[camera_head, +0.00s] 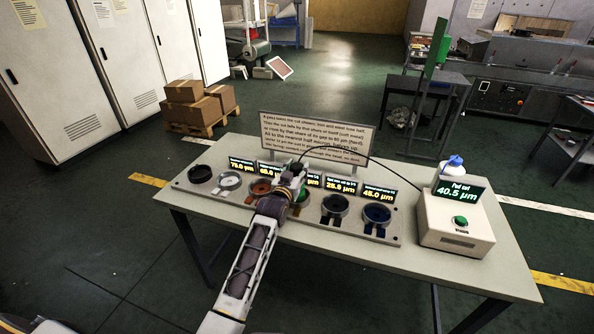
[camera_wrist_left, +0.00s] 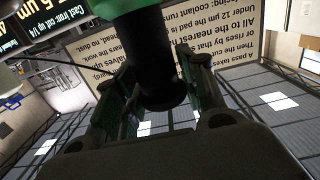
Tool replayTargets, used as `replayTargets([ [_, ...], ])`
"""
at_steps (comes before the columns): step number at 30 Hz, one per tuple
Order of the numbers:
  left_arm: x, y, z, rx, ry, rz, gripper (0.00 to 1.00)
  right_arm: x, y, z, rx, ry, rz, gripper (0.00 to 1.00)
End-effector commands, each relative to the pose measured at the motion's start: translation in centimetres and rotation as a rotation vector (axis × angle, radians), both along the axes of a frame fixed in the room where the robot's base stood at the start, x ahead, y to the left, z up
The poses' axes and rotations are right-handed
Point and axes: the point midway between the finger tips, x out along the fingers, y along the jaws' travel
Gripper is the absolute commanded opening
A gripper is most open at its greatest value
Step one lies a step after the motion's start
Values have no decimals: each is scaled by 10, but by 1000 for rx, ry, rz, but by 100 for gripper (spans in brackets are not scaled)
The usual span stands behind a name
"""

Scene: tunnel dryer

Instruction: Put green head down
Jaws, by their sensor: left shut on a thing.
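My left gripper (camera_head: 292,182) is above the long grey rack on the table, over the middle dishes. In the left wrist view its fingers (camera_wrist_left: 160,105) are shut around a dark cylindrical head (camera_wrist_left: 163,85) with green parts beside it. In the head view the arm and gripper hide most of the held head. A black cable (camera_head: 375,158) arcs from the gripper to the gauge box (camera_head: 455,225), whose screen reads 40.5 µm. My right gripper is not in view.
A white bottle (camera_head: 452,167) is by the gauge box. The table front is clear.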

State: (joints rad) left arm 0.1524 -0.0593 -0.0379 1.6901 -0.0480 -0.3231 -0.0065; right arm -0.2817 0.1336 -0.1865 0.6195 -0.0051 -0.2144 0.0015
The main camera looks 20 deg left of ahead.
Motion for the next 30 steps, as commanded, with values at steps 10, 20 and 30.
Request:
replayTargets([
  [10, 0, 0, -1, 0, 1, 0, 62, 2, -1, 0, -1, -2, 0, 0],
  [20, -1, 0, 1, 0, 0, 0, 62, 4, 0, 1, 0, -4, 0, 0],
  [30, -21, 1, 2, 1, 1, 0, 62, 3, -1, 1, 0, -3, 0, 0],
])
